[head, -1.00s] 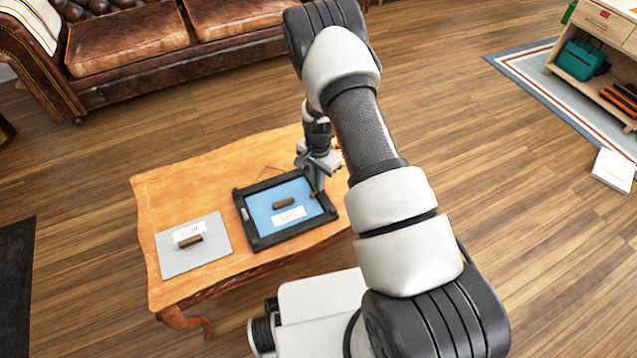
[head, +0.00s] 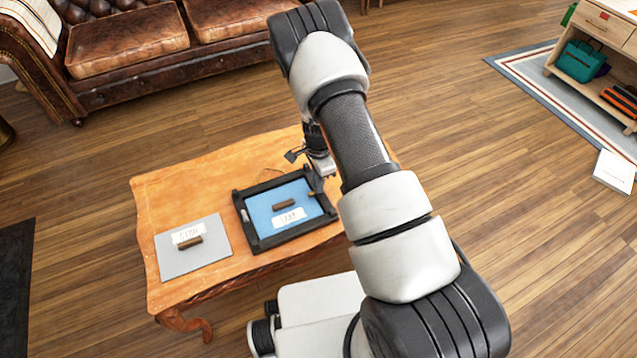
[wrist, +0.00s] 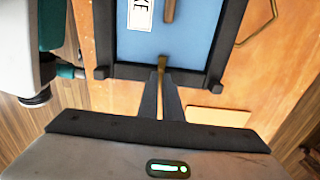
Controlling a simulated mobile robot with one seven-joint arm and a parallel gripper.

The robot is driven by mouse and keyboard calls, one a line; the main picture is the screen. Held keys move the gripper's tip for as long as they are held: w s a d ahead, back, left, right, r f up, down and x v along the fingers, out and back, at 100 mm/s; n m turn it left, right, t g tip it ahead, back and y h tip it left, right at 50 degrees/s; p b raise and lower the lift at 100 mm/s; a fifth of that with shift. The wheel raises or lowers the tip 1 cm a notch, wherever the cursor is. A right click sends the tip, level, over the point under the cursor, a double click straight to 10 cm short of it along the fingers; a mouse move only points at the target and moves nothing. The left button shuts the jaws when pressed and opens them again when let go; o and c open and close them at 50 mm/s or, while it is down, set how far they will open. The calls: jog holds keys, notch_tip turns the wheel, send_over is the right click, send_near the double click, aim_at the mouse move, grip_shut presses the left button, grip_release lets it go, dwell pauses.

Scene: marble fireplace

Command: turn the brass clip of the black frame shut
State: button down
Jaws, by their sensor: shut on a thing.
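The black frame (head: 275,239) lies flat on the wooden table, around a blue panel (head: 262,212) with a brown handle and a white label. In the wrist view the frame's near bar (wrist: 112,72) runs across the picture. The small brass clip (wrist: 163,61) is at the middle of that bar, and its visible end lies over the edge of the blue panel (wrist: 192,40). My gripper (wrist: 162,76) is shut on the clip, and its fingers hide the clip's lower part. In the head view my arm partly hides my gripper (head: 321,181) at the frame's right bar.
A grey panel (head: 213,258) with a brown handle and a white label lies on the table (head: 160,203), left of the frame. A thin wire loop (wrist: 262,30) lies beside the frame. A leather sofa (head: 130,45) stands behind.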

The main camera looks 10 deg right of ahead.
jog(key=c, duration=1.9)
grip_release()
jog(key=shift+c, duration=0.2)
notch_tip(320, 180, up, 17)
jog(key=p, duration=0.4)
jog(key=shift+r, duration=0.2)
